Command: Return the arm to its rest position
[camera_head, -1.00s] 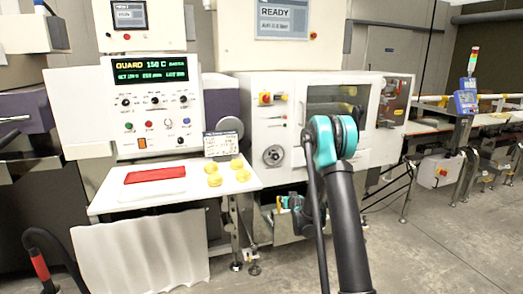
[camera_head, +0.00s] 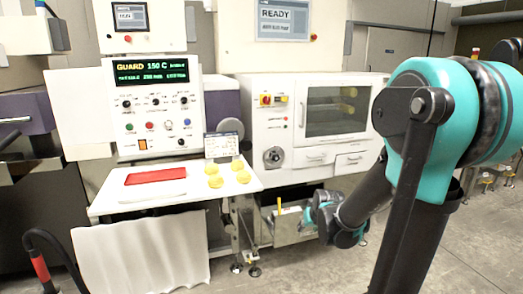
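My arm fills the right of the view, with a large teal and black joint close to the camera. It folds down and back to a smaller teal wrist joint low in front of the white machine. My gripper is at or beyond this wrist, beside the grey metal part under the machine. I cannot make out its fingers, or whether it holds anything.
A white table (camera_head: 110,203) at left bears a red tray (camera_head: 155,176), several yellow pieces (camera_head: 213,181) and a small sign (camera_head: 221,146). Behind stand the control panel (camera_head: 152,105) and the white machine (camera_head: 270,117). Grey floor (camera_head: 480,258) is open at lower right.

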